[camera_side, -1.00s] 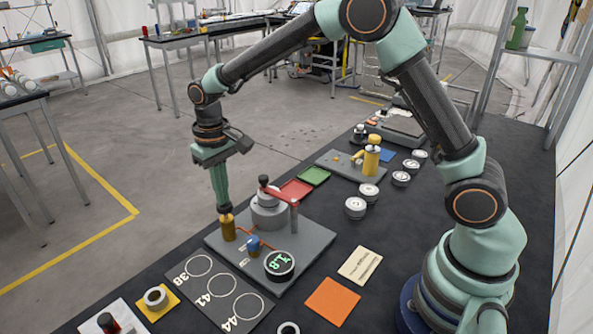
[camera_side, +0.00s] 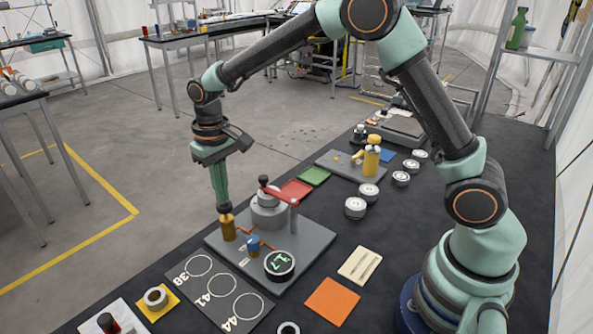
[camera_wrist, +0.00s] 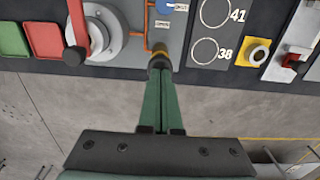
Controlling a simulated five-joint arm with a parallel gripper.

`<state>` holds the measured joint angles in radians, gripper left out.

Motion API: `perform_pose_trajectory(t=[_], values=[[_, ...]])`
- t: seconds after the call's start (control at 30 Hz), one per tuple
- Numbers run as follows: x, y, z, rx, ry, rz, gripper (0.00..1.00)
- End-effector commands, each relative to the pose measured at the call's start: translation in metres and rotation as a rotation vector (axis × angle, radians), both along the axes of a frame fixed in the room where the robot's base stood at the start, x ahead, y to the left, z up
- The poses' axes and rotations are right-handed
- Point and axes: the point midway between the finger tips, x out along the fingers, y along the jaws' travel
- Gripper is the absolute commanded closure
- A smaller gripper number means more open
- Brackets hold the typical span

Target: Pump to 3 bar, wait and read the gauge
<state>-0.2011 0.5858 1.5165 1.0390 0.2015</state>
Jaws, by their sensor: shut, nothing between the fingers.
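The round black gauge (camera_side: 280,264) sits on the front of the grey plate (camera_side: 312,240); its green digits appear to read 1.7. My gripper (camera_side: 224,207) points down, shut and empty, with its tips at the top of the brass cylinder (camera_side: 228,229) on the plate's left side. In the wrist view the tips (camera_wrist: 160,64) meet the brass top (camera_wrist: 159,48); I cannot tell whether they press it. A blue valve (camera_side: 253,244) stands between cylinder and gauge. Behind it, a red lever (camera_side: 277,194) crosses a grey round chamber (camera_side: 268,212).
A dark panel with rings marked 38, 41 and 44 (camera_side: 221,296) lies in front. A red tray (camera_side: 295,190), green tray (camera_side: 314,176), orange sheet (camera_side: 332,301) and cream card (camera_side: 360,265) lie around the plate. White round parts (camera_side: 355,208) and a yellow fixture (camera_side: 372,158) stand farther back.

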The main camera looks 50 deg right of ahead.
Motion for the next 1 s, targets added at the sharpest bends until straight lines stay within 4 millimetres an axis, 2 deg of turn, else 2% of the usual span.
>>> perform_pose_trajectory(t=[0.6,0.83,1.0], values=[[0.000,0.000,-0.029,0.000,0.001,0.000,1.00],[0.000,0.000,-0.026,0.000,0.000,0.000,1.00],[0.000,0.000,-0.017,0.000,-0.001,0.000,1.00]])
